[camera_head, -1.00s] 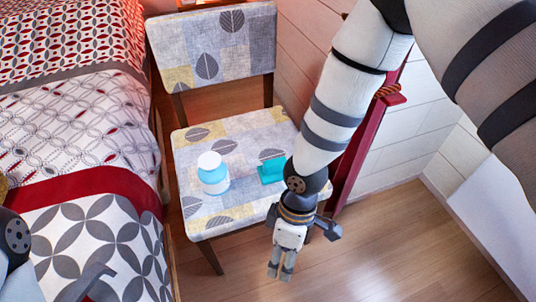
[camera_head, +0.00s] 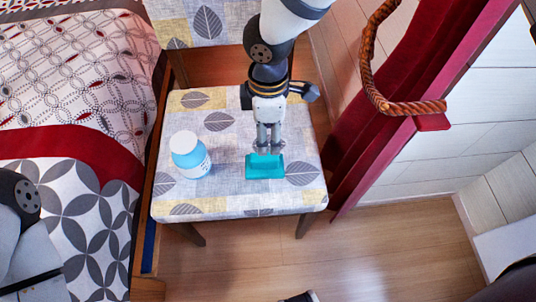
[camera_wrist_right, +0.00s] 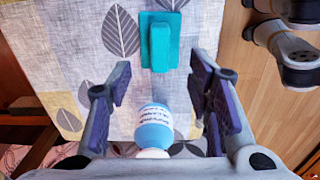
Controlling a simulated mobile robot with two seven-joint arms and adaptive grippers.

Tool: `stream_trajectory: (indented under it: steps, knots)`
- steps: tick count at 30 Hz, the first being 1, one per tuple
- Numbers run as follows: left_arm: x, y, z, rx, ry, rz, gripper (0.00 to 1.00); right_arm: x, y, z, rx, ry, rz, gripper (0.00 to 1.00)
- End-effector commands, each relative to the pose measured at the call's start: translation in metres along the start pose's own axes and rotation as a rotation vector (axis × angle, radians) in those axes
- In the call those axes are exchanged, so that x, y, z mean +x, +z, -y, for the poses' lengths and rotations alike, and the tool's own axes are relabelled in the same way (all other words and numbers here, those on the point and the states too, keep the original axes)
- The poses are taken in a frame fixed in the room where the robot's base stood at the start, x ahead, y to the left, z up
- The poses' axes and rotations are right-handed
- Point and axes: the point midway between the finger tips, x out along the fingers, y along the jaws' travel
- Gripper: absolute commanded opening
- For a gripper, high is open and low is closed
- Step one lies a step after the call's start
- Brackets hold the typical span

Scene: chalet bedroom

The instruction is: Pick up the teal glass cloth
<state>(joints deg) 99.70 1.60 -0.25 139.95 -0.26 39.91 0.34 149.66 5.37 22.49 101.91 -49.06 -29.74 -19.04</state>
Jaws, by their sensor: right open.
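The teal glass cloth (camera_head: 265,172) lies on the seat of the patterned chair, folded, with a raised ridge along its middle. It also shows in the right wrist view (camera_wrist_right: 173,42), at top centre, beyond the fingertips. My right gripper (camera_head: 268,145) points down over the seat, right at the cloth's back edge in the head view. Its fingers are spread wide in the right wrist view (camera_wrist_right: 160,78), with no cloth between them. I cannot tell its exact height over the cloth. Only part of my left arm shows at the left edge of the head view.
A blue bottle with a white cap (camera_head: 190,155) stands on the chair seat (camera_head: 230,203), left of the cloth; the right wrist view shows it between the fingers' lines. A bed (camera_head: 75,100) is at left. A red curtain and rope (camera_head: 412,107) hang at right.

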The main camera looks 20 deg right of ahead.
Motion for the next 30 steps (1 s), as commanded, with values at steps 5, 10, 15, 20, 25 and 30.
stream_trajectory:
  steps: [5, 10, 15, 20, 25, 30]
  knots:
    - [0.009, 0.0, 0.0, -0.001, -0.001, 0.014, 0.4, 0.045, 0.001, 0.002, -0.002, -0.008, 0.004, 0.47]
    - [0.013, 0.0, 0.0, -0.001, -0.001, 0.019, 0.4, 0.066, -0.001, 0.001, 0.001, -0.005, 0.002, 0.47]
    - [0.02, -0.001, 0.0, -0.001, -0.001, 0.029, 0.4, 0.1, -0.007, -0.001, 0.001, -0.007, 0.002, 0.47]
    - [0.022, -0.001, 0.0, -0.001, -0.001, 0.031, 0.4, 0.116, -0.007, -0.001, 0.001, -0.004, 0.002, 0.47]
    - [0.021, -0.001, 0.0, -0.001, -0.001, 0.031, 0.4, 0.116, -0.007, -0.002, 0.001, -0.003, 0.001, 0.47]
    - [0.021, -0.001, 0.0, -0.001, -0.001, 0.031, 0.4, 0.116, -0.007, -0.002, 0.001, -0.003, 0.001, 0.15]
